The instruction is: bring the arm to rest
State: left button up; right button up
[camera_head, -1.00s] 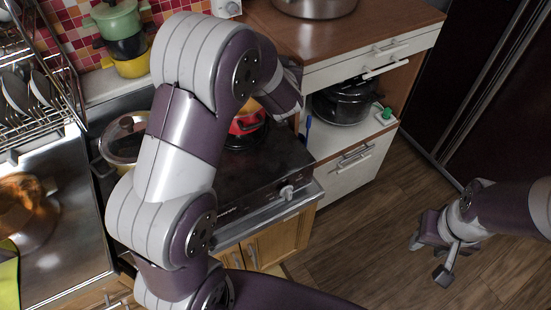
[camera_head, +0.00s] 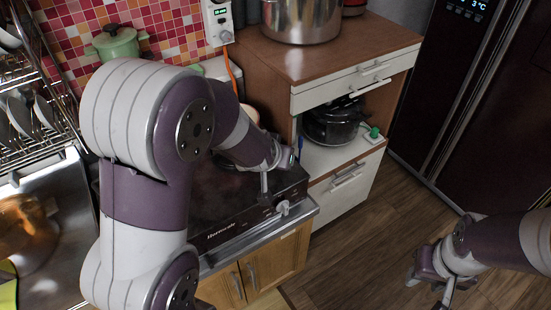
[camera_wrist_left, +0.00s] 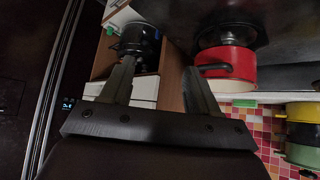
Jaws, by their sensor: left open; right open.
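My left arm (camera_head: 150,190) fills the left half of the head view, bent over the stove. My left gripper (camera_head: 280,172) is above the right part of the dark stove top (camera_head: 225,205). In the left wrist view my left gripper (camera_wrist_left: 160,66) is open, with nothing between its two fingers. My right gripper (camera_head: 430,287) is at the lower right of the head view, over the wooden floor. Its fingers are apart and hold nothing.
A red pot (camera_wrist_left: 226,68) shows beyond the fingers in the wrist view. A steel pot (camera_head: 302,18) stands on the wooden cabinet (camera_head: 335,52); a black pot (camera_head: 333,122) sits on its shelf. A green pot (camera_head: 119,46) is at the back. Floor (camera_head: 350,235) is clear.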

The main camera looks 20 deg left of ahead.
pick_arm(q)
jog(key=shift+w+f, duration=0.1)
jog(key=shift+w, duration=0.05)
jog(key=s+f+g, duration=0.1)
jog(key=s+g, duration=0.2)
jog(key=s, duration=0.6)
jog(key=s+f+g, duration=0.2)
jog(key=s+g, duration=0.1)
jog(key=s, duration=0.6)
jog(key=shift+a+f+m+g, duration=0.25)
jog(key=shift+a+m+g, duration=0.05)
jog(key=shift+m+g, duration=0.1)
jog(key=shift+s, duration=0.1)
